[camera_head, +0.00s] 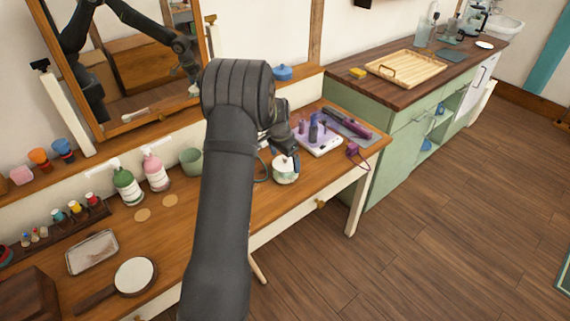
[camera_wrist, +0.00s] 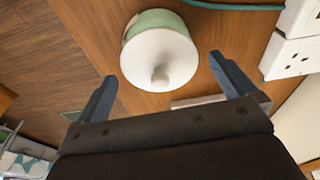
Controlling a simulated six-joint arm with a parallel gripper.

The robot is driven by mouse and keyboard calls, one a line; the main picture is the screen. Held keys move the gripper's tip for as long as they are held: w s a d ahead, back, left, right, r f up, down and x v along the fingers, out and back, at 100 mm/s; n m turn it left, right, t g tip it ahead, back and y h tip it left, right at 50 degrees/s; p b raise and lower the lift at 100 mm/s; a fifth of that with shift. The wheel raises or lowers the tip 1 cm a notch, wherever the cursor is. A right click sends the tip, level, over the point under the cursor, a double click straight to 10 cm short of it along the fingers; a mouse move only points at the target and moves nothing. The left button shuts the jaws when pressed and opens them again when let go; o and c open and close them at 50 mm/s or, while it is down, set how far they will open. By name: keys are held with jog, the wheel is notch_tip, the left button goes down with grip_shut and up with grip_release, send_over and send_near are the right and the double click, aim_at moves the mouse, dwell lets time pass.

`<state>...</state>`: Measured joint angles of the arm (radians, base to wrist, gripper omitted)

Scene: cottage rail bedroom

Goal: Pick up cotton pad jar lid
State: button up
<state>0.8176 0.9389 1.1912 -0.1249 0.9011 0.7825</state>
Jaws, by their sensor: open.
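The cotton pad jar (camera_head: 284,175) stands on the wooden dresser top, near its front edge. Its white lid (camera_wrist: 158,62) with a small round knob sits on the pale green jar body (camera_wrist: 152,20) in the wrist view. My gripper (camera_wrist: 166,72) is open and empty, with one blue-grey finger on each side of the lid in the picture. The fingers look apart from the lid. In the head view my gripper (camera_head: 294,150) is close above the jar, and my arm hides part of the dresser behind it.
A white organiser (camera_head: 320,143) with purple items stands just beyond the jar, with a cable (camera_wrist: 235,5) beside it. A green cup (camera_head: 191,161), pump bottles (camera_head: 127,186) and a hand mirror (camera_head: 134,276) are left of my arm. A green cabinet (camera_head: 395,135) stands right.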

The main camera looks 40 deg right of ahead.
jog(key=c, duration=0.9)
jog(key=shift+r, duration=0.1)
